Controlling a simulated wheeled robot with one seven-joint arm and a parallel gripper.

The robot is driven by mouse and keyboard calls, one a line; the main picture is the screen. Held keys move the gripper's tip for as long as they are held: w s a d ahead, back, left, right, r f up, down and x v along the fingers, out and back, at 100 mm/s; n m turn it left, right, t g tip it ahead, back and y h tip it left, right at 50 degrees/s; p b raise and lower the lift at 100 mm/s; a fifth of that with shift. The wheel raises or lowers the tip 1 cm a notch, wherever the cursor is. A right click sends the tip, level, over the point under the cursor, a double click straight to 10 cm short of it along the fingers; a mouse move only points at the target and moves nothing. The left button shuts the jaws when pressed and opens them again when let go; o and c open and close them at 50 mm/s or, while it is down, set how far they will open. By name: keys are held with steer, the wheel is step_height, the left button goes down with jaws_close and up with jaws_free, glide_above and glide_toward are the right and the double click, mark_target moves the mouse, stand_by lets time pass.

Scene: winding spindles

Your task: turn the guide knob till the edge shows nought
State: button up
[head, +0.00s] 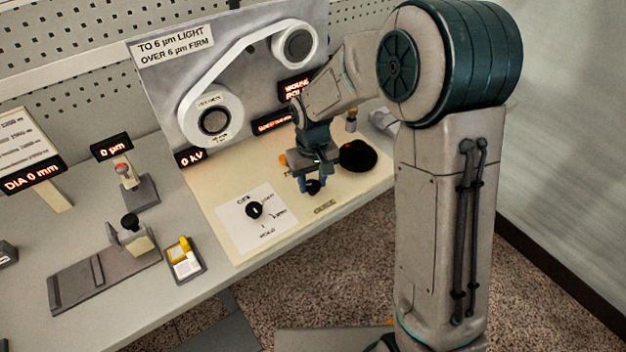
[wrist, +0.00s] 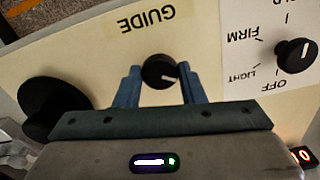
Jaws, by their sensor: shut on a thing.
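A black dial (head: 254,210) marked OFF, LIGHT and FIRM sits left of my gripper. A large black button (head: 358,156) stands close on the right. Two reels (head: 213,119) joined by a white web are on the board. A grey slide fixture (head: 105,275) lies farther left.

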mark_target(312, 184)
steer(key=shift+n, duration=0.4)
steer(key=shift+w, duration=0.1)
steer(key=o, duration=1)
steer(key=shift+r, duration=0.1)
step_height(312, 184, up, 14)
